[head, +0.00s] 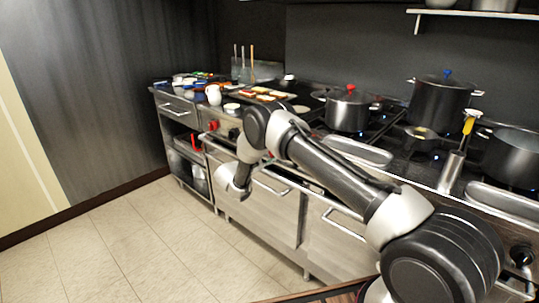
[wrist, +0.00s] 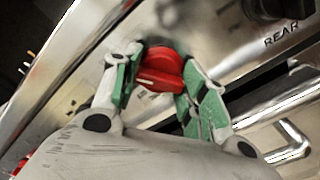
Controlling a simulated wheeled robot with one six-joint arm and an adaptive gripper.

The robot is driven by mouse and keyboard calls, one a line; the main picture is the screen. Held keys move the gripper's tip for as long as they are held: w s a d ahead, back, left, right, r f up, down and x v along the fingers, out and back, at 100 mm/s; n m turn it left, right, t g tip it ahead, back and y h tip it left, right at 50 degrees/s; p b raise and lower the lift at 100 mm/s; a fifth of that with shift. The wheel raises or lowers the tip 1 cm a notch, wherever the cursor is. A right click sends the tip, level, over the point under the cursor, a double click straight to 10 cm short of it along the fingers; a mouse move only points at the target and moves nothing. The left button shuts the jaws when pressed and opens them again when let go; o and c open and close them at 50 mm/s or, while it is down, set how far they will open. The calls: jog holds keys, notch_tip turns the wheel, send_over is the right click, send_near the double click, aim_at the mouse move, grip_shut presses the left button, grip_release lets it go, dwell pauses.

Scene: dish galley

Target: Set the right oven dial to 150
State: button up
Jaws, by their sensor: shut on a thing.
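My gripper (wrist: 161,66) is shut on a red dial (wrist: 158,72) on the steel front panel in the wrist view. Its green-padded fingers sit on either side of the dial, and the dial's raised grip bar shows between them. I cannot read any number or scale mark around it. In the head view a red dial (head: 212,125) shows on the oven front, left of my arm. My fingers and the dial they hold are hidden behind my arm there.
A black knob (wrist: 278,6) sits near a REAR label (wrist: 282,34) in the wrist view. Oven door handles stick out below the panel. Pots, including a red-knobbed one (head: 348,110), stand on the stove. The tiled floor (head: 130,240) at left is clear.

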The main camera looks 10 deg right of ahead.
jog(key=n, duration=0.5)
jog(key=shift+n, duration=2.6)
jog(key=o, duration=1.1)
jog(key=v, duration=1.2)
